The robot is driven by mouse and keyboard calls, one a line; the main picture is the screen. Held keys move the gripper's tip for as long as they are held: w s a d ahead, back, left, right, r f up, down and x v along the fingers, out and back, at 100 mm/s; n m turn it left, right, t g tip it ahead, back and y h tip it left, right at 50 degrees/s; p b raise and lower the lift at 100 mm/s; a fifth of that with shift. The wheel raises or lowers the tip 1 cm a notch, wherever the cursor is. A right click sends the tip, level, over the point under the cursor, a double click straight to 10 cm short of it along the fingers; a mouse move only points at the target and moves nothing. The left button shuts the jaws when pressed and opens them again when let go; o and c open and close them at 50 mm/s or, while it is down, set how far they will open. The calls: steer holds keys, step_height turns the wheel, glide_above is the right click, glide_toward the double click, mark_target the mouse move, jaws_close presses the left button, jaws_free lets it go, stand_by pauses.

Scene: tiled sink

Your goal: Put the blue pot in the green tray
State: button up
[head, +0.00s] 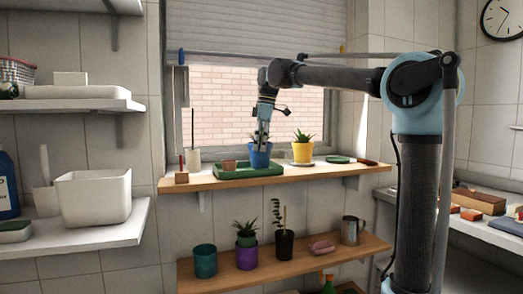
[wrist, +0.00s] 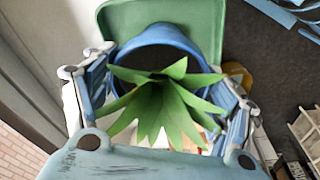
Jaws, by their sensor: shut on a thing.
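The blue pot (head: 260,159) holds a spiky green plant and is upright at the right end of the green tray (head: 232,173) on the window shelf. My gripper (head: 262,146) reaches down from above and is shut on the blue pot. In the wrist view, the blue pot's rim (wrist: 160,36) lies between my two fingers, with the plant leaves (wrist: 165,105) in front. The green tray (wrist: 130,14) shows beyond the pot. I cannot tell whether the pot's base touches the tray floor, as its lower part is hidden.
A small terracotta pot (head: 229,166) stands in the tray's left part. A yellow pot (head: 302,152) with a plant stands close to the right on a saucer. The window is behind; a lower shelf (head: 280,262) holds pots and a mug.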

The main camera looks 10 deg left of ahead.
steer(key=shift+f, duration=0.5)
steer(key=shift+f, duration=0.1)
steer(key=o, duration=1.8)
steer(key=shift+o, duration=0.2)
step_height(320, 180, up, 12)
steer(key=d, duration=0.2)
steer(key=shift+w, duration=0.15)
